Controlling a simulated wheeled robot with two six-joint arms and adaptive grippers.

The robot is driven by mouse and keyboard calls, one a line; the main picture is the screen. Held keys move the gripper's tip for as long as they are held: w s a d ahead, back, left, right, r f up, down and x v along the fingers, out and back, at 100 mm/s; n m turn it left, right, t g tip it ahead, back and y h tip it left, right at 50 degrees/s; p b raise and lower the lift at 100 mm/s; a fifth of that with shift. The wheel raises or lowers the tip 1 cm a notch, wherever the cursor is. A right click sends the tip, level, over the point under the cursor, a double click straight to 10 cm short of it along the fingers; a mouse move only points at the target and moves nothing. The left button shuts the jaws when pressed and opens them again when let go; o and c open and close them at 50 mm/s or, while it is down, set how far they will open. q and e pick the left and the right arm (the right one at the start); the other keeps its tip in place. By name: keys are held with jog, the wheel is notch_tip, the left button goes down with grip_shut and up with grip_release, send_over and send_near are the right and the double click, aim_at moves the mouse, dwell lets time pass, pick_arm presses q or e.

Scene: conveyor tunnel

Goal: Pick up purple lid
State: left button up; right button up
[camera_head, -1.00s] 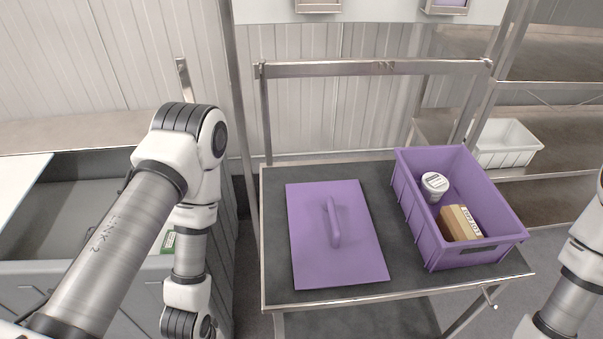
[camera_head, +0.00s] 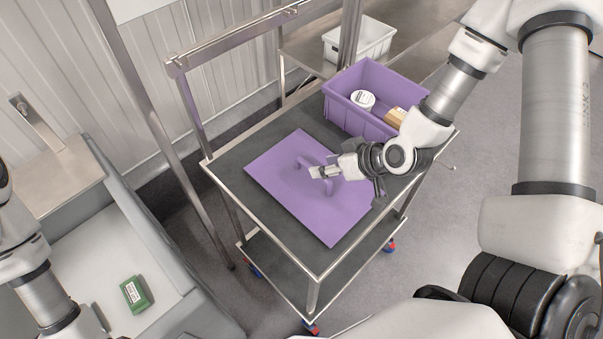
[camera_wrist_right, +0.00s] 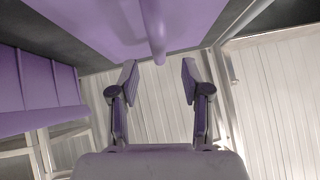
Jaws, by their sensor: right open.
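The purple lid (camera_head: 289,187) lies flat on the dark top of the cart. Its raised handle (camera_head: 307,161) runs along the middle. My right gripper (camera_head: 318,173) is over the lid, close to the handle, and partly covers it in the head view. In the right wrist view the right gripper (camera_wrist_right: 158,80) is open, with the handle (camera_wrist_right: 154,30) lined up between its fingers and partly beyond the tips. I cannot tell whether it touches the handle. My left arm shows at the left edge of the head view, and its gripper is out of view.
A purple crate (camera_head: 341,112) holding a white tub (camera_head: 363,100) and a brown box (camera_head: 395,118) stands on the cart (camera_head: 232,157) behind the lid. A white bin (camera_head: 375,43) stands at the back. A green box (camera_head: 136,294) lies in the grey bin at left.

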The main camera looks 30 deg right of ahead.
jog(key=shift+s+f, duration=0.2)
jog(key=shift+s, duration=0.05)
jog(key=shift+f, duration=0.25)
jog(key=p+x, duration=0.1)
jog(key=x, duration=0.4)
jog(key=shift+w, duration=0.25)
jog(key=shift+w+a+f, duration=0.1)
jog(key=shift+w, duration=0.05)
jog(key=shift+s, duration=0.35)
jog(key=shift+c, duration=1)
jog(key=shift+s+r, duration=0.1)
jog(key=shift+r, duration=0.15)
jog(key=c, duration=0.6)
jog(key=shift+d, duration=0.25)
grip_shut()
pick_arm(q)
jog(key=shift+s+d+r, duration=0.15)
jog(key=shift+s+r, duration=0.2)
jog(key=shift+r, duration=0.4)
pick_arm(e)
jog(key=shift+a, duration=0.1)
